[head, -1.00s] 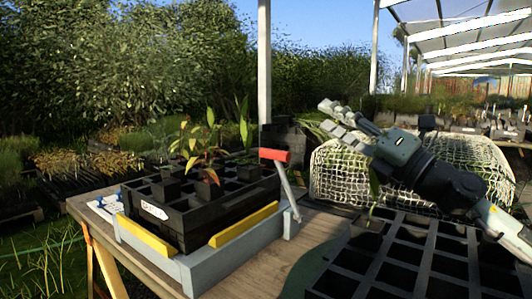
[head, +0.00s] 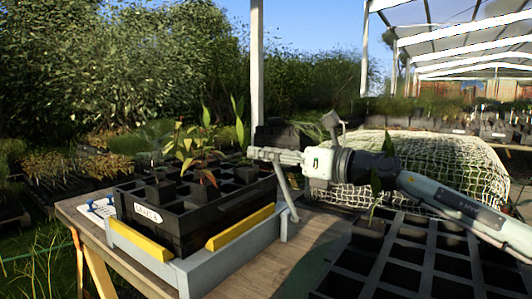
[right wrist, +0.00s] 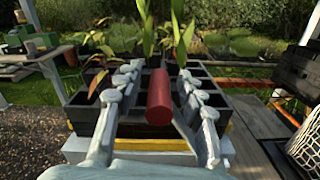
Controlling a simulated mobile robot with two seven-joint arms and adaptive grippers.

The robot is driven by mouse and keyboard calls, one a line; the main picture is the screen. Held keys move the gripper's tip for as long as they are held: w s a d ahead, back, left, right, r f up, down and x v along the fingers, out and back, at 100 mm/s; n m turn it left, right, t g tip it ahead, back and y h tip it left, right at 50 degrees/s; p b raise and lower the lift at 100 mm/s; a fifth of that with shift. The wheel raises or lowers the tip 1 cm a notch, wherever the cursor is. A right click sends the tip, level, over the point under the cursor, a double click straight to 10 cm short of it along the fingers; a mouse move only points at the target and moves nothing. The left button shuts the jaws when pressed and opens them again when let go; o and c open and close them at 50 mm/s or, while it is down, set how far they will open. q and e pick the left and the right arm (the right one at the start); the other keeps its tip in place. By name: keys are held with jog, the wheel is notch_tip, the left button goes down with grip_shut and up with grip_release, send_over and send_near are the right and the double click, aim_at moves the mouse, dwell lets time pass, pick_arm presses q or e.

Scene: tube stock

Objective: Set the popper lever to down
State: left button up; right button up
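The popper is a light grey base (head: 236,262) with yellow bars on the wooden bench. Its lever (head: 286,192) stands up at the right side, leaning a little left toward the top. The lever's red handle (right wrist: 160,98) shows in the right wrist view; in the head view my gripper hides it. My right gripper (head: 256,153) reaches in from the right at handle height. In the right wrist view its fingers (right wrist: 160,72) are open, one on each side of the handle, with gaps visible. My left gripper is in neither view.
A black cell tray (head: 184,232) with potted seedlings sits on the popper. Another black tray (head: 383,271) with a seedling is at the front right. A white-netted bundle (head: 450,165) stands behind my right arm. Bare bench (head: 262,278) shows between the trays.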

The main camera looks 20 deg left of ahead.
jog(key=shift+w+a, duration=0.1)
jog(key=shift+a, duration=0.15)
grip_shut()
